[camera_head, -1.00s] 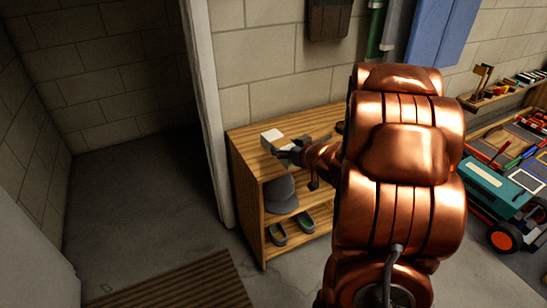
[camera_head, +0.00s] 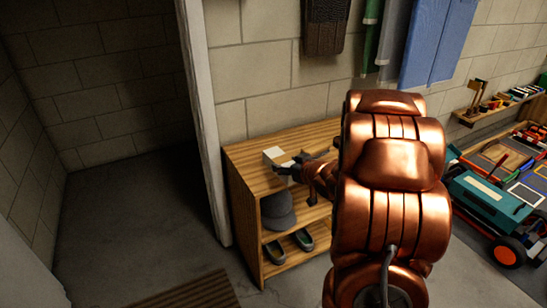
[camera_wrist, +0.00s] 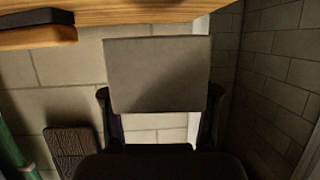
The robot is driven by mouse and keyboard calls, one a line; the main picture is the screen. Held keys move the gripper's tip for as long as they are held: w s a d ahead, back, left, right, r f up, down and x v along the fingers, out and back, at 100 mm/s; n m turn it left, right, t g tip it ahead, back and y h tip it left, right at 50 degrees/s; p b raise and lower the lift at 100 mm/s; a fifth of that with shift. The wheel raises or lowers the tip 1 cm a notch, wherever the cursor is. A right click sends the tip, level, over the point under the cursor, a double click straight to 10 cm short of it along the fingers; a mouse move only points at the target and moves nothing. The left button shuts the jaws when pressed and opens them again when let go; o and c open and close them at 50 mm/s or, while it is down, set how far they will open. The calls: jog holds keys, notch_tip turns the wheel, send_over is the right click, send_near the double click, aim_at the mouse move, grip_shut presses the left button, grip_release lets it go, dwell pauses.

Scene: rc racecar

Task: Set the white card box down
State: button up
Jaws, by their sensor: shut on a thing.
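The white card box (camera_head: 273,155) shows in the head view over the left part of the wooden shelf unit's top (camera_head: 243,156). In the wrist view the box (camera_wrist: 157,75) fills the middle, its near face grey in shadow. My gripper (camera_head: 287,169) reaches in from the right and is shut on the box; its fingers stand at either side of the box in the wrist view. That view appears upside down, and a strip of wall shows between the box and the wooden top (camera_wrist: 150,12), so the box looks held above it.
A brush-like brown and black item (camera_wrist: 38,28) lies on the wooden top. A grey cap (camera_head: 278,210) and shoes (camera_head: 290,246) sit on the lower shelves. A door frame (camera_head: 203,120) stands close to the left.

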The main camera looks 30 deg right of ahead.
aim_at(287, 159)
jog(key=w, duration=0.3)
jog(key=w+d, duration=0.1)
jog(key=w, duration=0.3)
jog(key=w+d+f+b, duration=0.1)
jog(key=w, duration=0.2)
jog(key=shift+w+d+f, duration=0.1)
jog(key=shift+w+d, duration=0.15)
jog(key=shift+w, duration=0.15)
jog(key=shift+w+d+f+b, duration=0.1)
jog(key=shift+w+f+b, duration=0.05)
jog(key=shift+f, duration=0.65)
jog(key=shift+w+f+b, duration=0.15)
jog(key=shift+f, duration=0.6)
jog(key=shift+f, duration=0.2)
jog(key=o, duration=1.1)
jog(key=shift+c, duration=0.2)
jog(key=shift+f+b, duration=0.15)
jog(key=shift+b, duration=0.4)
jog(key=v, duration=0.2)
jog(key=p+v, duration=0.1)
jog(key=v, duration=0.1)
jog(key=p+v, duration=0.1)
jog(key=v, duration=0.1)
jog(key=shift+d+r, duration=0.25)
jog(key=shift+r, duration=0.1)
jog(key=shift+v, duration=0.85)
jog(key=shift+a+f, duration=0.1)
jog(key=shift+f, duration=0.1)
